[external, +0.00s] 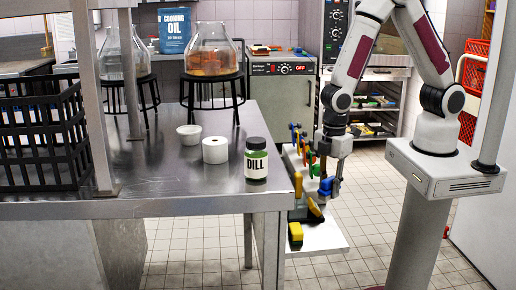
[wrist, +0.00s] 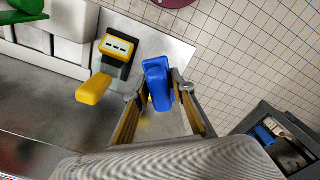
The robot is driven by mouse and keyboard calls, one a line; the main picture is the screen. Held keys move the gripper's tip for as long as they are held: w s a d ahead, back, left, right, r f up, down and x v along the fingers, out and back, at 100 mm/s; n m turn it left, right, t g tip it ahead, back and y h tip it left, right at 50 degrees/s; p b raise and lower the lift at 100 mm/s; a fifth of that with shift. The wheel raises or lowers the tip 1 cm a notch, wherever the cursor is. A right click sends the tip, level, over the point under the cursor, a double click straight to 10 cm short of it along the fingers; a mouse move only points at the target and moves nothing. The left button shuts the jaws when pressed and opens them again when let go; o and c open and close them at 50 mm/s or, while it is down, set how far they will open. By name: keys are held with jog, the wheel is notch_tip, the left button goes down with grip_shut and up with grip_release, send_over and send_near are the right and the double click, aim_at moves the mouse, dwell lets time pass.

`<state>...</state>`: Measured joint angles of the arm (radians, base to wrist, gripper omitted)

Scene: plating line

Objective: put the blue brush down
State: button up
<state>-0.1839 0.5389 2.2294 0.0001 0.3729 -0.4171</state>
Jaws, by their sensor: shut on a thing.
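The blue brush (wrist: 158,82) is between the fingers of my gripper (wrist: 160,92) in the wrist view, with its blue end toward the camera. In the external view the blue brush (external: 327,187) shows low at my gripper (external: 331,178), just right of the steel table's corner. My gripper is shut on it. A pale shelf (external: 325,240) lies below it, and the brush looks held above this shelf. The lower part of the brush is mostly hidden by the fingers.
A rack with several coloured handles (external: 298,145) stands close behind. The steel table (external: 200,190) holds a dill jar (external: 256,160) near its edge.

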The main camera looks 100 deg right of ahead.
aim_at(322, 193)
jog(key=shift+w+d+r+m, duration=0.15)
jog(key=shift+d+r+m, duration=0.1)
jog(key=shift+r+m, duration=0.2)
jog(key=w+d+r+m, duration=0.3)
jog(key=d+r+m, duration=0.3)
jog(key=r, duration=0.1)
jog(key=shift+w+d, duration=0.15)
jog(key=shift+d, duration=0.2)
jog(key=shift+a+f, duration=0.1)
dwell(0.5)
jog(key=s+a+f+n, duration=0.1)
jog(key=a+f, duration=0.1)
jog(key=f, duration=0.1)
jog(key=s+a+f+n, duration=0.1)
jog(key=a+f, duration=0.1)
jog(key=f, duration=0.1)
jog(key=s+a+f+n, duration=0.1)
jog(key=a+f, duration=0.1)
jog(key=f, duration=0.2)
jog(key=shift+s+n, duration=0.1)
jog(key=shift+n, duration=0.25)
jog(key=shift+w+f, duration=0.25)
jog(key=shift+w+n, duration=0.45)
jog(key=shift+n, duration=0.05)
